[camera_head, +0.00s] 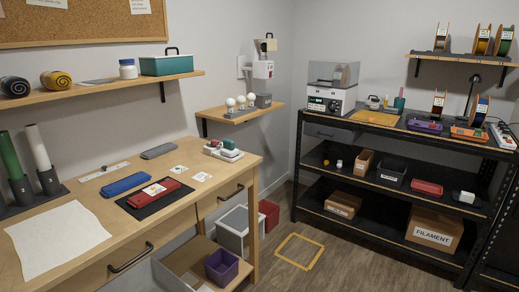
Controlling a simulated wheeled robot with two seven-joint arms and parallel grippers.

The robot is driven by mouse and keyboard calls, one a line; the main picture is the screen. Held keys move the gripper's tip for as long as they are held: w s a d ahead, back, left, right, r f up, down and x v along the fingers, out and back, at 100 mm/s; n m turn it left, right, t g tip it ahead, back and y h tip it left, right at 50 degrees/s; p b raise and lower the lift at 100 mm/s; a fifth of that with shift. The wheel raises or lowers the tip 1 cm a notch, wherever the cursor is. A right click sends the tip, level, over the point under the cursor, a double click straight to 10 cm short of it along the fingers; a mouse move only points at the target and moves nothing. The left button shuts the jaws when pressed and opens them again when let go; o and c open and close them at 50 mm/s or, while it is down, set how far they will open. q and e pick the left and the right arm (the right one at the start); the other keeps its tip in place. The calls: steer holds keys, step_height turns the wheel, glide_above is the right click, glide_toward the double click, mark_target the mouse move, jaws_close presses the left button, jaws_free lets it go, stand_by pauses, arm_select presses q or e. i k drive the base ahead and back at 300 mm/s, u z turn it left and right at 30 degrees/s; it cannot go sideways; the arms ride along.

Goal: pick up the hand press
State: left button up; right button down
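No object is clearly recognisable as the hand press at this size. A small white device with a dark green and reddish top (222,150) sits at the back right corner of the wooden desk (130,250) and may be it. A white wall-mounted unit with a black handle above (263,68) hangs over the small corner shelf. Neither of my grippers shows in the head view, and nothing is seen being held.
A blue case (125,184), a red case (154,193) on a black mat, a grey case (159,151) and white paper (55,240) lie on the desk. A black rack (330,131) stands right. Floor with a yellow outline (299,238) lies between.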

mark_target(228, 150)
steer(key=z, duration=0.6)
steer(key=i, duration=1)
steer(key=z, duration=0.25)
